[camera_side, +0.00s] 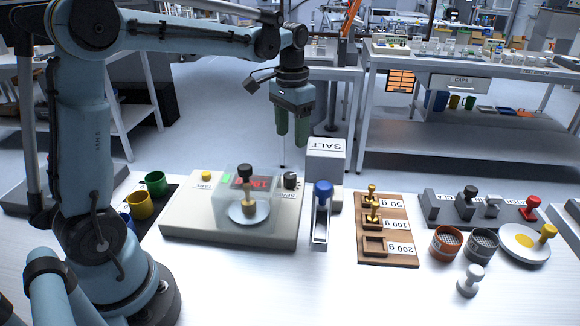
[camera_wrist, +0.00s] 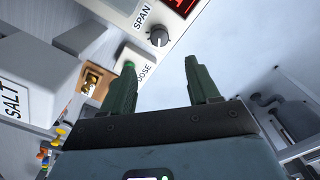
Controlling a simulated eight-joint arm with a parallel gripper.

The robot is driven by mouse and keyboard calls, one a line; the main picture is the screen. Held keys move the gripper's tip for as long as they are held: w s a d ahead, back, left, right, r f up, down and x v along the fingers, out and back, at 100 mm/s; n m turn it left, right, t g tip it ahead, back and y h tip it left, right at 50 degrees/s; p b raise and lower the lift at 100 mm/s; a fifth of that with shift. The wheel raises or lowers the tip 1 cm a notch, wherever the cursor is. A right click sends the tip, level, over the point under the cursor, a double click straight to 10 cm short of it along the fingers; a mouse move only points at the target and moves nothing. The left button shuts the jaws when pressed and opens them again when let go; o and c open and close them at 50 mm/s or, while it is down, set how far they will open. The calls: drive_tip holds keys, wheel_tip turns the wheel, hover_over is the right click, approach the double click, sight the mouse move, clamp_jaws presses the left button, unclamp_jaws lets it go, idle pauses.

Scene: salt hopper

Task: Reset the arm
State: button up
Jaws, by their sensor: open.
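My gripper (camera_side: 292,138) hangs high above the back of the table, pointing down, with its two green fingers apart and nothing between them. In the wrist view my gripper (camera_wrist: 160,66) also shows spread fingers and an empty gap. The white salt hopper (camera_side: 325,148), marked SALT, stands below and slightly right of the fingers, apart from them. It also shows at the left of the wrist view (camera_wrist: 25,85). The beige scale (camera_side: 205,232) stands left of the hopper.
A blue-topped object (camera_side: 323,190) stands before the hopper. A wooden weight board (camera_side: 372,251) has brass weights at 50 g and 100 g; its 200 g slot is empty. Coloured cups (camera_side: 155,184) stand left. Round containers (camera_side: 446,243) and stamp-like tools stand right.

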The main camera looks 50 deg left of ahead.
sight(291, 174)
wheel_tip(291, 174, down, 10)
drive_tip(key=shift+f, duration=0.5)
drive_tip(key=n, duration=0.6)
drive_tip(key=shift+a, duration=0.1)
wheel_tip(291, 174, up, 10)
drive_tip(key=m, duration=0.1)
drive_tip(key=shift+w, duration=0.15)
idle(1.1)
